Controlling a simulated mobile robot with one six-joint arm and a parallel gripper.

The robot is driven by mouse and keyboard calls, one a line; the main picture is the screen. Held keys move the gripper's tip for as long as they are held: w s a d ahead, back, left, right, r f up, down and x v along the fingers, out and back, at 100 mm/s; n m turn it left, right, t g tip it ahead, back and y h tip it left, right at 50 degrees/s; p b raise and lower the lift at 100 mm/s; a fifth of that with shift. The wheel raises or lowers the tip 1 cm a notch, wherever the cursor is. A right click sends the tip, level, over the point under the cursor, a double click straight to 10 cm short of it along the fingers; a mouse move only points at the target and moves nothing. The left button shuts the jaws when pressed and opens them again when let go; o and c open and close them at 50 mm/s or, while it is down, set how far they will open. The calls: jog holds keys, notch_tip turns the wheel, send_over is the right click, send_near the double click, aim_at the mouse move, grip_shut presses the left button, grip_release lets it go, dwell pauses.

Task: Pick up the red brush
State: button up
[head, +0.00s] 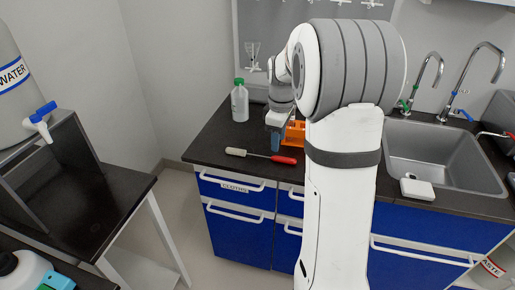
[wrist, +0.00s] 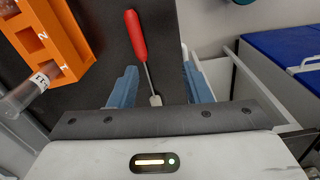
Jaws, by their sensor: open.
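The red brush lies flat on the dark counter near its front edge. In the head view its red handle (head: 284,160) points right and its pale head points left, with a thin shaft between. In the wrist view the red handle (wrist: 136,35) is at the top, and the shaft runs down between my fingers to the pale end (wrist: 155,100). My gripper (head: 276,146) is above the brush, fingers pointing down. In the wrist view my gripper (wrist: 159,69) is open with its blue fingers on either side of the shaft, holding nothing. I cannot tell the exact height gap.
An orange numbered rack (wrist: 48,40) stands beside the brush, with a clear tube (wrist: 28,92) at its edge. A green-capped bottle (head: 239,101) is behind on the counter. The sink (head: 440,155) is at right. The counter left of the brush is clear.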

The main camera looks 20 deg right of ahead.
aim_at(279, 157)
jog(key=shift+w+d+f+n, duration=0.6)
jog(key=shift+w+d+f, duration=0.4)
jog(key=shift+w, duration=0.1)
jog(key=shift+w+d+f, duration=0.1)
jog(key=shift+d+f, duration=0.05)
jog(key=shift+f, duration=0.15)
jog(key=f, duration=0.7)
jog(key=shift+w+f, duration=0.15)
jog(key=shift+w, duration=0.25)
jog(key=shift+c, duration=0.5)
grip_shut()
